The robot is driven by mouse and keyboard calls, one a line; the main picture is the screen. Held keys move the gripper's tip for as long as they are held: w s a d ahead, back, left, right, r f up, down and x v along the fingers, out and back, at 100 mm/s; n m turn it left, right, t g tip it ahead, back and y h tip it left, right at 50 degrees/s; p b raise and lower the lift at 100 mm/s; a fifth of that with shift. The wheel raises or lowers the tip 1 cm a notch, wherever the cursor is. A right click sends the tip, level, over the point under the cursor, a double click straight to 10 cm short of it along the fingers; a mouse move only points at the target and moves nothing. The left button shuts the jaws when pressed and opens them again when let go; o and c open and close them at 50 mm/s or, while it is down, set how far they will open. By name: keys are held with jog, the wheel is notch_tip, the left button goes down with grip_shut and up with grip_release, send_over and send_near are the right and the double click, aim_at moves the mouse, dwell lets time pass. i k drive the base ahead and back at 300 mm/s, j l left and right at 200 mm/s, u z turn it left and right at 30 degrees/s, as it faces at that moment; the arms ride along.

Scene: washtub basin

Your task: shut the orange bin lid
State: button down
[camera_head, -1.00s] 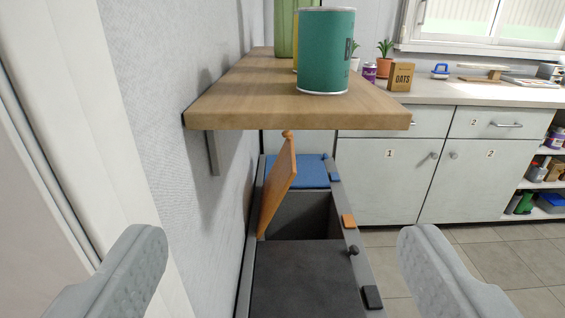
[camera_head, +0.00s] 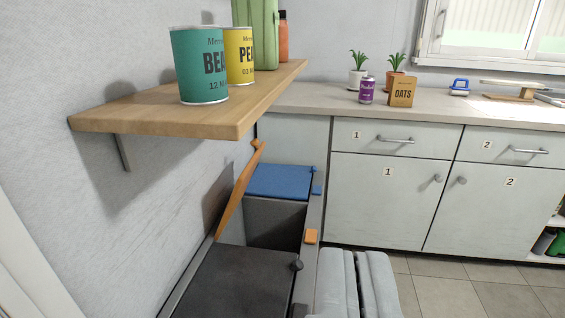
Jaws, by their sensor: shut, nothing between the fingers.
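The orange bin lid (camera_head: 238,192) stands open, tilted up and leaning toward the wall on the left, with a round knob at its top edge. Its open grey compartment (camera_head: 275,223) lies to its right, between a closed black lid (camera_head: 238,281) in front and a closed blue lid (camera_head: 279,181) behind. A small orange tab (camera_head: 311,236) sits on the bin's right rim. My gripper (camera_head: 356,258) is shut and empty, at the lower middle, to the right of the bin and apart from the orange lid.
A wooden wall shelf (camera_head: 190,104) juts out above the bins at left, holding a green can (camera_head: 198,66), a yellow can (camera_head: 239,56) and other containers. Cabinets (camera_head: 388,196) stand behind at right. Tiled floor (camera_head: 450,287) is open at lower right.

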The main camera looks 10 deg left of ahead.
aim_at(242, 182)
jog(key=i+l+u, duration=0.1)
jog(key=l, duration=0.35)
jog(key=i+l, duration=0.2)
jog(key=l, duration=0.25)
jog(key=i+l+u, duration=0.15)
jog(key=l, duration=0.3)
jog(key=i+l+u, duration=0.1)
jog(key=l, duration=0.35)
jog(key=i+l, duration=0.1)
jog(key=l, duration=0.4)
jog(key=i+l+u, duration=0.2)
jog(key=i+l, duration=0.2)
jog(key=i, duration=0.35)
jog(key=i+l+u, duration=0.2)
jog(key=i+l, duration=0.35)
jog(key=i, duration=0.15)
jog(key=i+j, duration=0.2)
jog(key=i, duration=0.15)
jog(key=i+j+u, duration=0.1)
jog(key=i, duration=0.25)
